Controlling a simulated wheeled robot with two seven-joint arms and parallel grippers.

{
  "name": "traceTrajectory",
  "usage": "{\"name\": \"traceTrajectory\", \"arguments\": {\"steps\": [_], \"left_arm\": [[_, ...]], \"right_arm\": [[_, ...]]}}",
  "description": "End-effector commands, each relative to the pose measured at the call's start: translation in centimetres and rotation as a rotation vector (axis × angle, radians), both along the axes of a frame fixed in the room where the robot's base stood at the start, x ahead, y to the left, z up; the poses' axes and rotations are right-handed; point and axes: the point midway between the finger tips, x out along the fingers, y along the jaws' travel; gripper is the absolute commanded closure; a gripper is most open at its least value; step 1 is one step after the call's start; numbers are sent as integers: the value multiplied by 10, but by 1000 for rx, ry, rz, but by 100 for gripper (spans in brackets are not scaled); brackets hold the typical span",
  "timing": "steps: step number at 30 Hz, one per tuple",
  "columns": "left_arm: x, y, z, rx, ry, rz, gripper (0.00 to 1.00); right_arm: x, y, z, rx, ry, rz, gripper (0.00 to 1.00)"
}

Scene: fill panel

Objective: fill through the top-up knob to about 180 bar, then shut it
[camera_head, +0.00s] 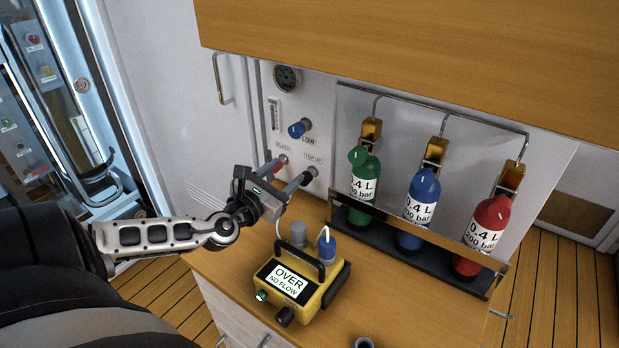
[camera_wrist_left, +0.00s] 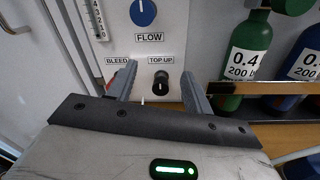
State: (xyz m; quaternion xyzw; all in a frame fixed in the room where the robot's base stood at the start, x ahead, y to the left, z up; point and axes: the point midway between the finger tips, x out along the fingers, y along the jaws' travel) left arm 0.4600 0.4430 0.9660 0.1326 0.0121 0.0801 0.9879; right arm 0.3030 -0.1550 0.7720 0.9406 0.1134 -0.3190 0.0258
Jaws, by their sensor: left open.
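The black top-up knob (camera_wrist_left: 160,84) shows in the left wrist view under its TOP UP label, with a white mark on its face. My left gripper (camera_wrist_left: 159,72) is open, with one finger on each side of that knob and a visible gap to both. In the head view the left gripper (camera_head: 294,171) reaches the panel (camera_head: 325,130) at the lower knobs, and its fingers partly hide the top-up knob. The pressure gauge (camera_head: 287,79) is at the panel's top; its needle is too small to read. My right gripper is not in view.
The blue flow knob (camera_head: 297,129) sits above; the red bleed knob (camera_head: 281,161) is close left of the fingers. A yellow meter (camera_head: 298,284) below reads OVER, NO FLOW. Green (camera_head: 364,190), blue (camera_head: 422,198) and red (camera_head: 488,228) cylinders stand racked at right.

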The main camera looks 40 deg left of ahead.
Motion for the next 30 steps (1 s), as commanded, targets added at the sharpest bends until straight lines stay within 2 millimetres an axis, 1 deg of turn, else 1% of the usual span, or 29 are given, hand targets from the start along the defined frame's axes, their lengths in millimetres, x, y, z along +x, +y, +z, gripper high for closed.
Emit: {"name": "traceTrajectory", "arguments": {"steps": [1,5,10,12,18,21,25,30], "left_arm": [[0,0,-11,-2,2,2,49],[0,0,-38,-3,2,4,49],[0,-1,-76,-5,2,2,49],[16,3,-68,-3,-8,4,49],[50,8,-69,-7,-3,3,49],[61,10,-70,-5,-3,3,49],[71,11,-70,-5,0,2,49],[74,12,-70,-5,1,1,49]], "right_arm": [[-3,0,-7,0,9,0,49],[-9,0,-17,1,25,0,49],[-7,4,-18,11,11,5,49],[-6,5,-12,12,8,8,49],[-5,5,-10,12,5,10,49],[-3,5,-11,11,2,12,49],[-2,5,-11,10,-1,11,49],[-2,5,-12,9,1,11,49]]}}
